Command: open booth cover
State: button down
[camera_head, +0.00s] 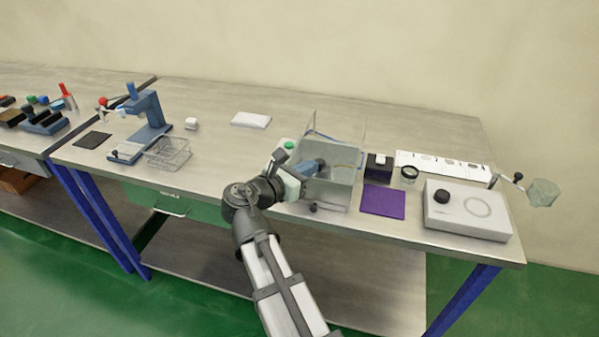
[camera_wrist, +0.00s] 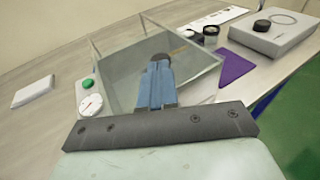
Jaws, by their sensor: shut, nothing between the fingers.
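The booth is a clear-walled box (camera_head: 330,193) near the front edge of the bench, also seen in the wrist view (camera_wrist: 197,88). A clear panel, seemingly its cover (camera_head: 345,128), stands raised at the back of the box, and the top looks open. My gripper (camera_head: 316,164) reaches over the box from the left front. Its blue fingers (camera_wrist: 160,64) are together, with nothing held. I cannot tell whether they touch the box. A green button (camera_wrist: 86,84) and a white round dial (camera_wrist: 90,105) sit left of the box; the button also shows in the head view (camera_head: 289,145).
Right of the booth are a black block (camera_head: 378,166), a purple mat (camera_head: 383,201) and a grey box with a black knob (camera_head: 468,209). A white pad (camera_head: 251,119) lies behind left. A wire basket (camera_head: 168,152) and blue press (camera_head: 150,112) stand further left.

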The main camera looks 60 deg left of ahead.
aim_at(322, 141)
jog(key=shift+w, duration=0.1)
dwell(0.3)
jog(key=w+a, duration=1.1)
jog(key=shift+w+a, duration=0.3)
jog(key=shift+s, duration=0.1)
jog(key=v, duration=1.4)
